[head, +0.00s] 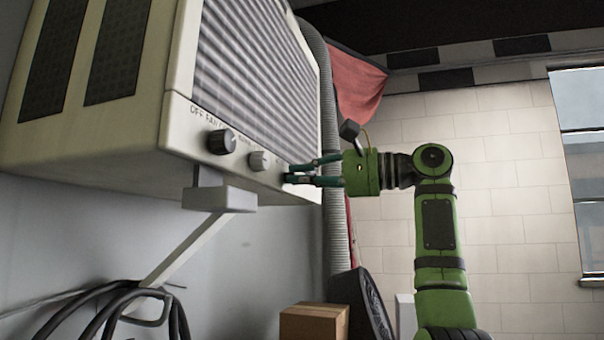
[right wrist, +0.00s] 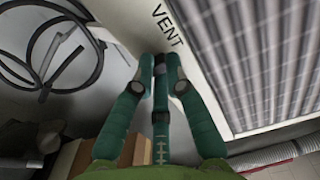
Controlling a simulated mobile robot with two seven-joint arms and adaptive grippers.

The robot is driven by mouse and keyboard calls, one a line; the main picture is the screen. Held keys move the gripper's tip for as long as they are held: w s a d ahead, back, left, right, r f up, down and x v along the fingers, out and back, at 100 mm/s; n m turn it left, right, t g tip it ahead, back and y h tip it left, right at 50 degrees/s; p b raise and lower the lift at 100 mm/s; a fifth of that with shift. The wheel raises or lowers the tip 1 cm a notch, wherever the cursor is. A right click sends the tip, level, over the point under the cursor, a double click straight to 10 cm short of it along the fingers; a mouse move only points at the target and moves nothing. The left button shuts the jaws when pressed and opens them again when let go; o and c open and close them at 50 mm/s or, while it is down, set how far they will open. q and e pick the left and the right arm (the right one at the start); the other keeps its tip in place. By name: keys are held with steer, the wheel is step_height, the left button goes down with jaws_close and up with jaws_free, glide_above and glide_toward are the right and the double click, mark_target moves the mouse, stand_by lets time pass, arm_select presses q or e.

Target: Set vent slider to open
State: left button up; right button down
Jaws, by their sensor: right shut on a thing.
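The vent slider (right wrist: 159,68) is a small dark piece on the front panel of a cream window air conditioner (head: 178,120). It sits below the printed VENT label (right wrist: 167,25) in the right wrist view. My right gripper (head: 289,174) reaches the panel from the right, and its green fingers are closed on the slider, which they mostly hide. In the right wrist view the fingertips (right wrist: 160,73) come close together around it. The slider's exact position along its track cannot be told. My left gripper is not in view.
A support bracket (head: 218,198) is under the unit. A ribbed hose (head: 338,230), cardboard box (head: 313,323) and coiled cable (head: 110,300) are nearby.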

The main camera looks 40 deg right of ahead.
steer(key=shift+w+f, duration=0.1)
steer(key=shift+f, duration=0.05)
steer(key=c, duration=1.2)
jaws_free()
steer(key=shift+d, duration=0.1)
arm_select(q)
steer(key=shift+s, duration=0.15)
arm_select(e)
steer(key=shift+o, duration=0.2)
steer(key=shift+w+d, duration=0.1)
steer(key=shift+w, duration=0.1)
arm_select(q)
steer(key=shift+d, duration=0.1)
arm_select(e)
steer(key=v, duration=1.2)
steer(key=shift+w, duration=0.1)
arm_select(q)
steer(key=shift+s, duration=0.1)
arm_select(e)
steer(key=shift+f, duration=0.15)
